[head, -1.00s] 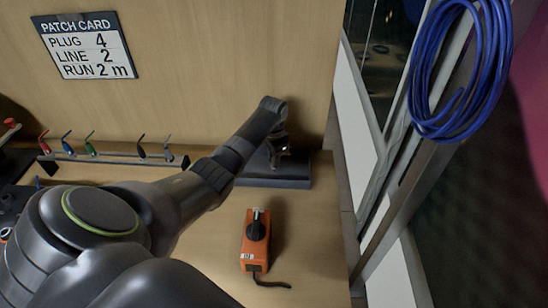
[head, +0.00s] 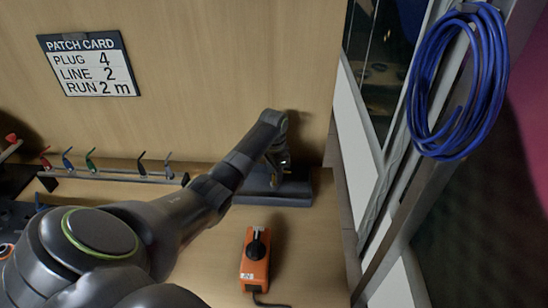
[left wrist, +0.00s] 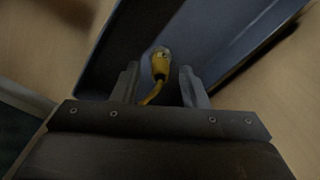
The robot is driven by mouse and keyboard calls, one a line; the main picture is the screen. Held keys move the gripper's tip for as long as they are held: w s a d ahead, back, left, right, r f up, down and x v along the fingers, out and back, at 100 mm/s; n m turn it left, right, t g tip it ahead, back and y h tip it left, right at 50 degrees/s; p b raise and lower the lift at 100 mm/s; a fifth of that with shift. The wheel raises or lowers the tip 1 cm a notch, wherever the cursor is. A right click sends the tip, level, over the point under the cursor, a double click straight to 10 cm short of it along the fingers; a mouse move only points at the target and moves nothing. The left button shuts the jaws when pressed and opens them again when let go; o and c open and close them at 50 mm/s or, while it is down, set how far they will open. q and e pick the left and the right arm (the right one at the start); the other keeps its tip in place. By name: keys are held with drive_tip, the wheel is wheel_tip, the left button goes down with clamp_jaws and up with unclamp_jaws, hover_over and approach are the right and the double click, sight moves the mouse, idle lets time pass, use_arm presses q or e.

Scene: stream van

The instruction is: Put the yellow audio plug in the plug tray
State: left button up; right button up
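The yellow audio plug (left wrist: 160,64) is in the left wrist view, with its yellow cable running back toward my gripper. It is over or in the dark plug tray (left wrist: 225,45); whether it touches the tray floor I cannot tell. My left gripper (left wrist: 159,70) has its fingers apart on either side of the plug, with a gap on both sides. In the head view the left gripper (head: 283,163) points down over the tray (head: 298,190) at the back of the bench, and the plug is not clearly visible there. My right gripper is out of view.
An orange tester (head: 254,262) with a black knob and lead lies in front of the tray. A rack (head: 110,173) with several coloured plugs stands at left. A patch card (head: 88,65) is on the wall. A blue cable coil (head: 480,80) hangs at right.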

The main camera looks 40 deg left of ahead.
use_arm(q)
wheel_tip(320, 180, up, 10)
drive_tip(key=b, duration=0.1)
drive_tip(key=shift+s, duration=0.1)
idle(1.2)
